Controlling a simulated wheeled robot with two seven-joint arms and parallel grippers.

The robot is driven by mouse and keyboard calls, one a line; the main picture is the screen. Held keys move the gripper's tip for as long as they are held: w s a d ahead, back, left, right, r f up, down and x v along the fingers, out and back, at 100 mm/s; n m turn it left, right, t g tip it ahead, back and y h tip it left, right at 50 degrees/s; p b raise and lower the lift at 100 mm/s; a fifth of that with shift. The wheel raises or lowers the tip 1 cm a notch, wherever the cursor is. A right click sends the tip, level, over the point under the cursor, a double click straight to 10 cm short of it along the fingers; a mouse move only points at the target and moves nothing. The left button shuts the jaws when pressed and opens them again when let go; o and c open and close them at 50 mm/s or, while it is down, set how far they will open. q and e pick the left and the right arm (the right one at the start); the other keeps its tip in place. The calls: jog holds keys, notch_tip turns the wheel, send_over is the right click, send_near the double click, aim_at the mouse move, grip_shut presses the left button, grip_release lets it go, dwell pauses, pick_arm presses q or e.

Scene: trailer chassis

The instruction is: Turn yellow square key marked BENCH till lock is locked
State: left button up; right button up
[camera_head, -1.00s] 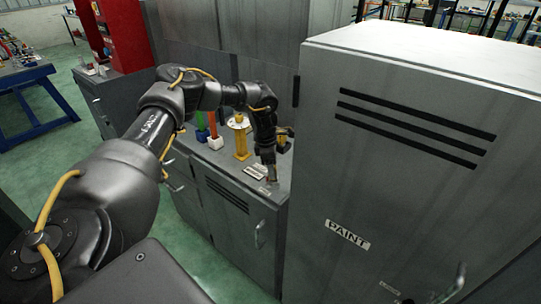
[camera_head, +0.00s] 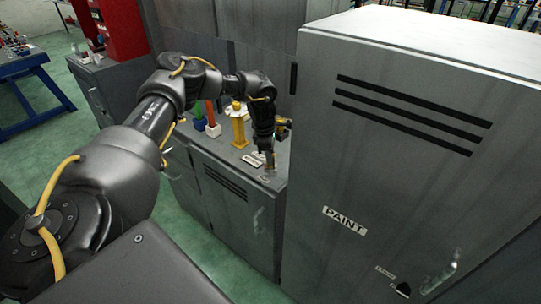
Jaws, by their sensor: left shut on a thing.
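My left gripper (camera_head: 268,168) points down at the top of the low grey cabinet (camera_head: 232,205), near its front right edge. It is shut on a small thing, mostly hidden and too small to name. A yellow upright piece (camera_head: 238,128) stands on the cabinet top to the left of my wrist; I cannot read any mark on it. A small pale label plate (camera_head: 252,160) lies just left of the gripper. I cannot make out a key marked BENCH or the state of a lock. My right gripper is out of view.
A tall grey cabinet marked PAINT (camera_head: 344,221), with a handle (camera_head: 440,277), stands close on the right. A green piece (camera_head: 196,118) and a red piece on a white base (camera_head: 212,122) stand left of the yellow one. A blue table (camera_head: 30,90) is far left.

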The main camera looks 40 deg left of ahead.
pick_arm(q)
jog(key=shift+m, duration=1)
jog(key=shift+r+m+g+p, duration=0.1)
jog(key=shift+m+g+p, duration=0.35)
jog(key=shift+m, duration=1.15)
jog(key=m, duration=0.2)
jog(key=shift+m+p, duration=0.4)
jog(key=shift+o, duration=0.2)
jog(key=shift+m+g, duration=0.25)
jog(key=shift+m, duration=0.05)
jog(key=o, duration=1.1)
